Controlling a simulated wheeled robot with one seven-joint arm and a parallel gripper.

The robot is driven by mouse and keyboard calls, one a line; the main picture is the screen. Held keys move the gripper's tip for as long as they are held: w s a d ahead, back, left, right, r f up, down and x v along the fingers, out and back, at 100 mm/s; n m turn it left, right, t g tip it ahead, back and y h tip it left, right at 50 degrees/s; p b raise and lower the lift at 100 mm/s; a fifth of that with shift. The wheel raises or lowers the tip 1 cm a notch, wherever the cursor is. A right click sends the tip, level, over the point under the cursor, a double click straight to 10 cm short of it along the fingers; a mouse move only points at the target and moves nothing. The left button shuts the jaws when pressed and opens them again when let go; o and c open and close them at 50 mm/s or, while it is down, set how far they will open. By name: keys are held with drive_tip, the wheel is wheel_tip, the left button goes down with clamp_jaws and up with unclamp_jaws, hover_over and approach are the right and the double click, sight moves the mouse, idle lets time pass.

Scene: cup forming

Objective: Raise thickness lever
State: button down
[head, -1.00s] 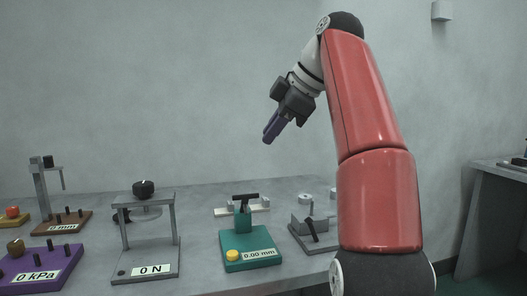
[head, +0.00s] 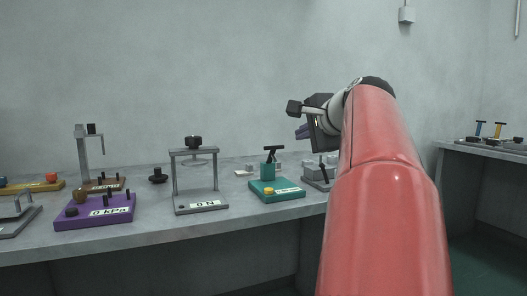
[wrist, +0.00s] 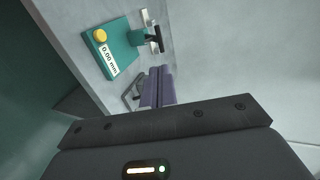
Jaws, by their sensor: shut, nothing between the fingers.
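The teal thickness gauge (head: 277,190) stands on the grey table, with a yellow button and a 0.00 mm label. Its dark T-shaped lever (head: 273,153) tops the teal post and looks tilted. In the wrist view the gauge (wrist: 117,45) lies at upper left, with the lever (wrist: 157,39) to its right. My gripper (head: 301,132) is shut and empty, above and to the right of the gauge in the head view. Its purple fingers also show in the wrist view (wrist: 158,86), apart from the gauge and lever.
A grey device (head: 317,173) stands right of the gauge, partly hidden by my arm. A grey 0 N frame (head: 201,206) and a purple 0 kPa block (head: 94,212) stand to the left. Another table (head: 470,149) is at far right. The air above the gauge is clear.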

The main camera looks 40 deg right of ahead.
sight(275, 147)
drive_tip(key=x, duration=1.4)
drive_tip(key=shift+s, duration=0.1)
